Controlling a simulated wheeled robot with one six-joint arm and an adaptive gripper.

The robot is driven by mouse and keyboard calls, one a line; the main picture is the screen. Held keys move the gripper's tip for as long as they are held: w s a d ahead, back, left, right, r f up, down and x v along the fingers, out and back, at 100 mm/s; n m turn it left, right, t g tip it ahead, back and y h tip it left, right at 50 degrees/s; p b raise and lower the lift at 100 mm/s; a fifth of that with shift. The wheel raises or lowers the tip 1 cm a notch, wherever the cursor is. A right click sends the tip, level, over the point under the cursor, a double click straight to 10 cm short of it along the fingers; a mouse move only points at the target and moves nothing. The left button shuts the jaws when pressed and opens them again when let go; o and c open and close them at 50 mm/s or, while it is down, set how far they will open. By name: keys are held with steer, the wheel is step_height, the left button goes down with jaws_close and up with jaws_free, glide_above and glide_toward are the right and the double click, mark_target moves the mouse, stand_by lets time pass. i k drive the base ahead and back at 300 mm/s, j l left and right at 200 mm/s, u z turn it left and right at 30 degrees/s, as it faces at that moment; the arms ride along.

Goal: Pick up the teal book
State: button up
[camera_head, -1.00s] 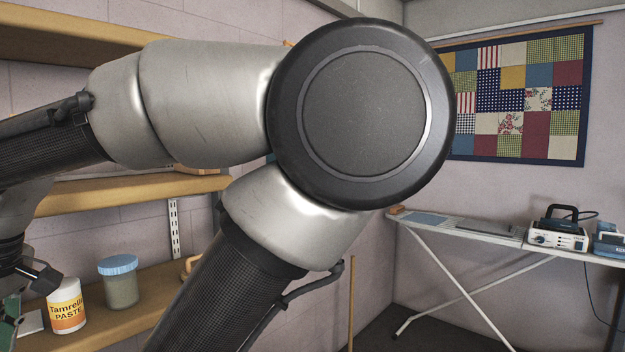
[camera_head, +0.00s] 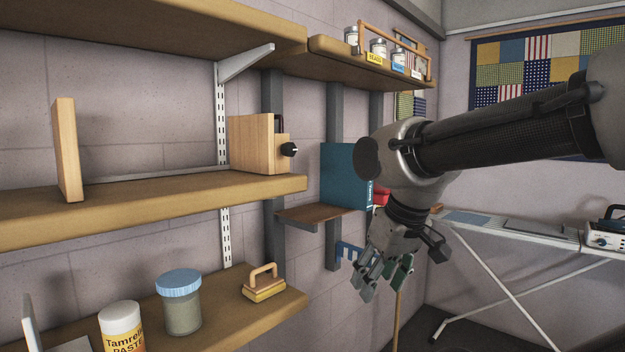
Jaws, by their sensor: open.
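The teal book (camera_head: 343,172) stands upright on a small brown wall shelf in the middle of the head view. Its broad side and part of its spine show; my arm covers some of its right side. My gripper (camera_head: 378,283) hangs below and to the right of the book, fingers pointing down. It is open and looks empty, apart from the book.
A red item (camera_head: 381,194) shows beside the book, partly hidden by my arm. The small shelf (camera_head: 310,212) has a blue toothed piece (camera_head: 350,255) below it. Wooden shelves at left hold a wooden box (camera_head: 255,145), a lidded jar (camera_head: 182,308) and a paste tub (camera_head: 121,328). An ironing board (camera_head: 500,228) stands right.

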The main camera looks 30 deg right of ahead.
mark_target(340, 185)
steer(key=z, duration=0.8)
